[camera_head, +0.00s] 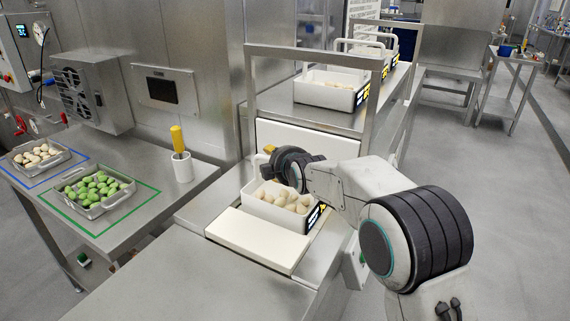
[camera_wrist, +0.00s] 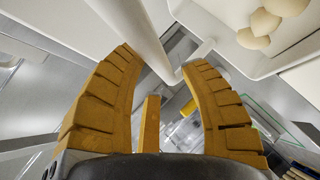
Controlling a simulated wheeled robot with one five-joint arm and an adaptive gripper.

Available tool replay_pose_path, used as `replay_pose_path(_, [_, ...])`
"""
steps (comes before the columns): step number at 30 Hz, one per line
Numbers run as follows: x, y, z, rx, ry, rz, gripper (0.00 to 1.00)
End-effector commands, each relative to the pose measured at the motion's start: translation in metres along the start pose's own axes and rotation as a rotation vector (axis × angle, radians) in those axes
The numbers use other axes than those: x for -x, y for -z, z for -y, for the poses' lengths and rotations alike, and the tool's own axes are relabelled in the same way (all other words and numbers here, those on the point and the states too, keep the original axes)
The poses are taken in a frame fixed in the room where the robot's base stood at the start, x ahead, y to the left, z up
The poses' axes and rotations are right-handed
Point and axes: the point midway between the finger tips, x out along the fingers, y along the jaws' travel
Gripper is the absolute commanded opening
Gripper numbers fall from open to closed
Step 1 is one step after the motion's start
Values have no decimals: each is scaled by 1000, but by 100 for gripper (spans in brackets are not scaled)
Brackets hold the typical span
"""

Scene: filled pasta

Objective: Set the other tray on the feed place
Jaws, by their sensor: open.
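A white tray (camera_head: 258,207) of pale round pasta stands in the middle of the head view, with a dark and yellow label on its right end. My gripper (camera_head: 269,150) is above this tray, pointing left, and hides part of it. In the wrist view my gripper (camera_wrist: 158,62) is open. A white bar (camera_wrist: 148,38), looking like the tray's handle, runs between the open fingers; I cannot tell whether they touch it. The tray's edge and pasta (camera_wrist: 262,22) show at upper right. A second white tray (camera_head: 325,94) with a raised handle stands on the metal shelf behind.
A cream board (camera_head: 250,240) lies in front of the near tray. A metal frame (camera_head: 313,56) rises behind it. On the left table are a green-pasta tray (camera_head: 95,209), a pale-pasta tray (camera_head: 40,170) and a white cup (camera_head: 183,168) with a yellow-handled tool.

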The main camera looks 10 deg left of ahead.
Motion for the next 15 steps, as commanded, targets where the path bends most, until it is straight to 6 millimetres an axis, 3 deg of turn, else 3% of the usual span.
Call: replay_pose_path(15, [75, -1, 1, 0, -3, -1, 40])
